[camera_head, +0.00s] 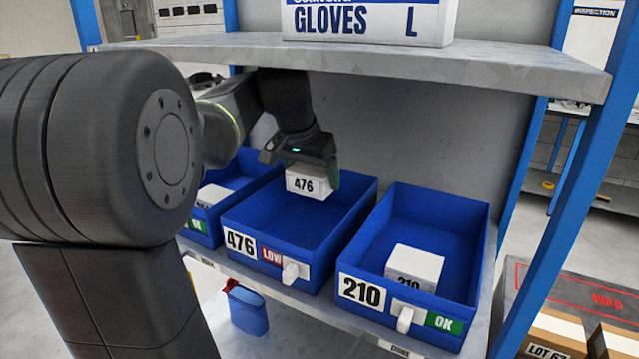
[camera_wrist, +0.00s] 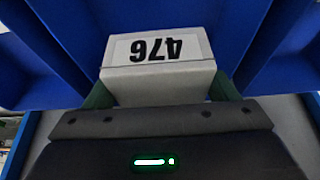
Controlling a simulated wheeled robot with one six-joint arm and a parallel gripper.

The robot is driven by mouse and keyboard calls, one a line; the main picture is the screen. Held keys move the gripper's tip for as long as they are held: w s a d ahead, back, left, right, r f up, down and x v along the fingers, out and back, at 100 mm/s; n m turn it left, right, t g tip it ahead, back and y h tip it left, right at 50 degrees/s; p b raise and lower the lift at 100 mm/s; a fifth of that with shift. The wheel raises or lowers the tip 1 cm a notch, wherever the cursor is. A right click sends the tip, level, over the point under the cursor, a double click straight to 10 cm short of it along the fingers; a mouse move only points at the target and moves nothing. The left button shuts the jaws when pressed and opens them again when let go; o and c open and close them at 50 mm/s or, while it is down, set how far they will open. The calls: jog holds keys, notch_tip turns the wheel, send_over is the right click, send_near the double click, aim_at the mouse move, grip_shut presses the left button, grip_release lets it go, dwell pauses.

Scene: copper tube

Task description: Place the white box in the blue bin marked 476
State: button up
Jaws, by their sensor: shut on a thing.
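The white box (camera_head: 311,182) has a label reading 476. My gripper (camera_head: 310,172) is shut on it and holds it over the blue bin marked 476 (camera_head: 245,217), near the bin's back half. The bin's floor looks empty where it shows. In the wrist view the white box (camera_wrist: 158,80) sits between the two green fingers, its label upside down, with blue bin walls around it. The exact height of the box over the bin floor is hard to tell.
To the right, a blue bin marked 210 (camera_head: 455,260) holds a white box (camera_head: 415,268). To the left, another blue bin (camera_head: 262,167) holds a white box (camera_head: 213,195). A shelf board (camera_head: 400,58) with a GLOVES carton (camera_head: 368,22) is close above my arm. A blue post (camera_head: 575,180) stands at right.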

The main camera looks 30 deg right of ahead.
jog(key=b+x, duration=0.3)
jog(key=shift+f, duration=0.15)
jog(key=shift+s+a+f+b, duration=0.15)
jog(key=shift+f+b, duration=0.05)
jog(key=shift+b, duration=0.1)
jog(key=shift+f, duration=0.65)
jog(key=o, duration=1.1)
jog(key=shift+o, duration=0.2)
